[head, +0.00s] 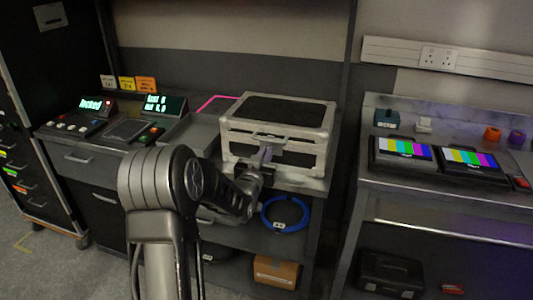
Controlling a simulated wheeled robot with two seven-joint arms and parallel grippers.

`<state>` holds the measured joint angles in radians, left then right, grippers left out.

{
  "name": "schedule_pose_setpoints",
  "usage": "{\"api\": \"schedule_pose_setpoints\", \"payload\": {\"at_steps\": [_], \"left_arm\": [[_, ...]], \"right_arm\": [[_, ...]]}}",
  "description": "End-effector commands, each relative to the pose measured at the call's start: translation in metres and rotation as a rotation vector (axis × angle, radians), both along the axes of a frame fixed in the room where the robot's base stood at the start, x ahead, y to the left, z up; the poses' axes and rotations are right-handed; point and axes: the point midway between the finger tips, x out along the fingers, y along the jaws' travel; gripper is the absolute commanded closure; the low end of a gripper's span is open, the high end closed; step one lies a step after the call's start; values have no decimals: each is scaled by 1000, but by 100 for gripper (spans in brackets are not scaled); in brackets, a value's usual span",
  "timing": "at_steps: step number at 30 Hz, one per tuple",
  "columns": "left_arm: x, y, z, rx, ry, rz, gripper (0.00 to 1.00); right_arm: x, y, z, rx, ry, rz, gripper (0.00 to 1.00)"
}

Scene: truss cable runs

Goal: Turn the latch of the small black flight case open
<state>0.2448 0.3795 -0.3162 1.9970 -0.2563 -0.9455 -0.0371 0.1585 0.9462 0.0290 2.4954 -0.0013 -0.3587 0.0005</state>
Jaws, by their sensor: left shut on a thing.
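The small black flight case (286,108) with pale metal edges stands closed on the table. Its latch (266,152) is at the middle of its front face, partly hidden by my gripper. My left gripper (264,166) is at the front of the case, shut on the latch. My left arm covers part of the table's front. My right gripper is not in the head view.
To the left are consoles with lit screens (163,106) and small yellow and orange cards (145,84). A blue cable coil (285,213) and a brown box (276,271) sit on lower shelves. A second bench (450,195) on the right holds two colour-bar monitors (470,160).

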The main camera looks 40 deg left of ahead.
Motion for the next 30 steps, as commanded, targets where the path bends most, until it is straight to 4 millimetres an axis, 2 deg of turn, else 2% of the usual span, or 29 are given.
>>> {"api": "schedule_pose_setpoints", "payload": {"at_steps": [14, 23, 30], "left_arm": [[0, -1, -2, 35, 12, 0, 100], [1, -3, -5, 179, 60, 0, 100], [2, -6, -6, 370, 126, 0, 100]], "right_arm": [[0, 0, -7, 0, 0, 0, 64], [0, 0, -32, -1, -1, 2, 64], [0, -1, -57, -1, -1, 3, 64]]}}
